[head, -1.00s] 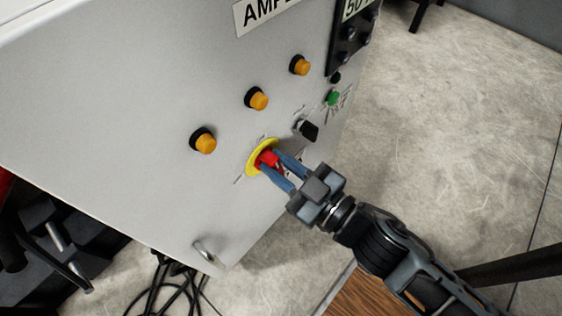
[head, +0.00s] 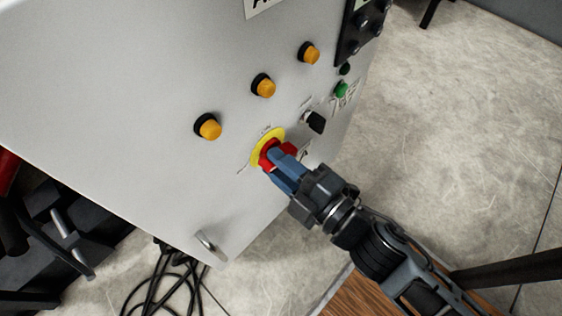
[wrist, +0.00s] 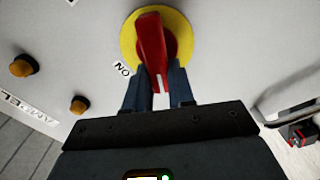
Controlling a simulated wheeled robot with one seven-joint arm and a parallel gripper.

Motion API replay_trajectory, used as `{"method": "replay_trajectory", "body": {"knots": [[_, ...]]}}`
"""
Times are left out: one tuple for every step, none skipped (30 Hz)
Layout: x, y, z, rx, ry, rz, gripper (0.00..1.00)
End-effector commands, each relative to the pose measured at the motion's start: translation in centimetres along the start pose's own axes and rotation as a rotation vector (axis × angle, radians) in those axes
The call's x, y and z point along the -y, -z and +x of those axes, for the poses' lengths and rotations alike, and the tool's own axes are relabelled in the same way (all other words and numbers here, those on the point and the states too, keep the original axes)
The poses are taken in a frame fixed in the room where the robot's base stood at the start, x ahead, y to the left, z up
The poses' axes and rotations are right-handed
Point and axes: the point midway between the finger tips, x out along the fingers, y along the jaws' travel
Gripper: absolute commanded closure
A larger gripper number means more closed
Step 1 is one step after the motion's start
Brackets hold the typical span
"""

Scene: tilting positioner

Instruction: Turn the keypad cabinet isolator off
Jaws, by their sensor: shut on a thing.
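The isolator is a red rotary handle (wrist: 151,45) on a round yellow plate (wrist: 184,32), set in the grey cabinet face. An "ON" label (wrist: 122,69) sits beside the plate in the wrist view. The handle (head: 292,151) and the plate (head: 257,150) also show in the head view. My gripper (head: 275,161) is at the handle, its blue fingers shut on it. In the wrist view the two fingers (wrist: 158,84) stand on either side of the handle's near end, which has a white mark. The fingers hide part of the handle in the head view.
Several orange buttons (head: 263,87), a black knob (head: 314,121) and a green button (head: 341,90) are on the same grey panel (head: 150,90). A metal handle (head: 210,245) sticks out near the lower edge. Black cables (head: 165,285) lie on the floor below.

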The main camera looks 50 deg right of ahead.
Motion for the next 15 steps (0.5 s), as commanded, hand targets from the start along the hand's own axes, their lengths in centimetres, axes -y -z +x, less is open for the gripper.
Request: {"method": "replay_trajectory", "body": {"knots": [[0.08, 0.10, 0.20, -0.004, -0.005, -0.040, 1.00], [0.14, 0.09, 0.20, -0.004, -0.005, -0.065, 1.00], [0.21, 0.09, 0.20, -0.005, -0.005, -0.100, 1.00], [0.26, 0.09, 0.20, -0.004, -0.005, -0.125, 1.00], [0.32, 0.08, 0.20, -0.005, -0.005, -0.150, 1.00], [0.38, 0.07, 0.20, -0.004, -0.005, -0.180, 1.00], [0.41, 0.06, 0.20, -0.004, -0.005, -0.202, 1.00], [0.45, 0.06, 0.21, -0.004, -0.005, -0.223, 1.00], [0.50, 0.05, 0.21, -0.004, -0.005, -0.249, 1.00], [0.53, 0.04, 0.21, -0.004, -0.005, -0.269, 1.00], [0.56, 0.04, 0.21, -0.004, -0.005, -0.286, 1.00], [0.58, 0.03, 0.21, -0.004, -0.006, -0.308, 1.00], [0.60, 0.02, 0.21, -0.004, -0.006, -0.322, 1.00], [0.62, 0.02, 0.22, -0.004, -0.006, -0.336, 1.00], [0.64, 0.02, 0.22, -0.004, -0.006, -0.353, 1.00]]}}
